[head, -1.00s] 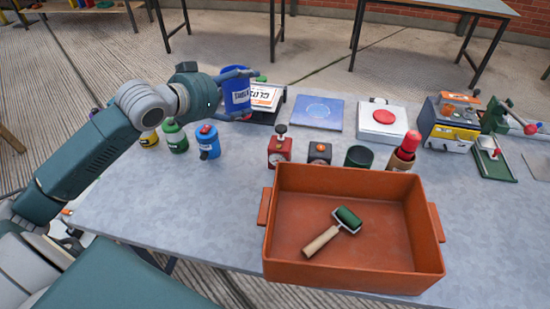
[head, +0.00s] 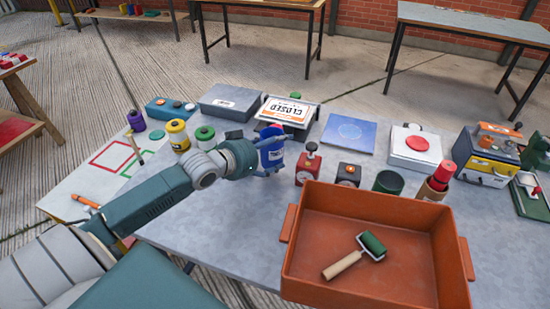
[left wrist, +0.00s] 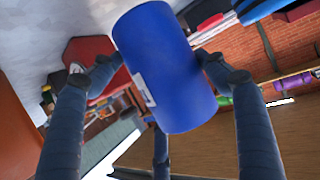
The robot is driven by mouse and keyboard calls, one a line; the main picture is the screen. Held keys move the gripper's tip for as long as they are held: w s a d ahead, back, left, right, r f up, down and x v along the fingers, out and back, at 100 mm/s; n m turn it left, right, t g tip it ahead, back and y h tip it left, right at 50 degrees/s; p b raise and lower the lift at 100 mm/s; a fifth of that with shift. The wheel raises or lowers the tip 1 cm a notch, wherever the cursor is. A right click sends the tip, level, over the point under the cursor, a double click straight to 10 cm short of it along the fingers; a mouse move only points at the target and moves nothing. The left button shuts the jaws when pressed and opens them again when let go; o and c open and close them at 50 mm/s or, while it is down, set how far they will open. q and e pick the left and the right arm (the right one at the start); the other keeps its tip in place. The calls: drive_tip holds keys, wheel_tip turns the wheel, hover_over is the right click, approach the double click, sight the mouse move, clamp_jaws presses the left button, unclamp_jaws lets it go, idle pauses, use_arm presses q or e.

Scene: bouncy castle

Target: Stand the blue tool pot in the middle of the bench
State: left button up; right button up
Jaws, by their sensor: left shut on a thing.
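The blue tool pot (head: 271,153), with a white label, is in my left gripper (head: 266,170) over the grey bench (head: 225,215). My right gripper is not in view.
An orange tray (head: 375,292) holding a roller (head: 360,255) takes the front right. Bare bench lies in front.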

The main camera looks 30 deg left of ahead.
sight(269, 160)
use_arm(q)
wheel_tip(269, 160, down, 4)
drive_tip(key=shift+r, duration=0.2)
drive_tip(key=o, duration=1.4)
drive_tip(key=shift+f, duration=0.1)
drive_tip(key=shift+o, duration=0.2)
drive_tip(key=v, duration=1.2)
drive_tip(key=shift+p, duration=0.4)
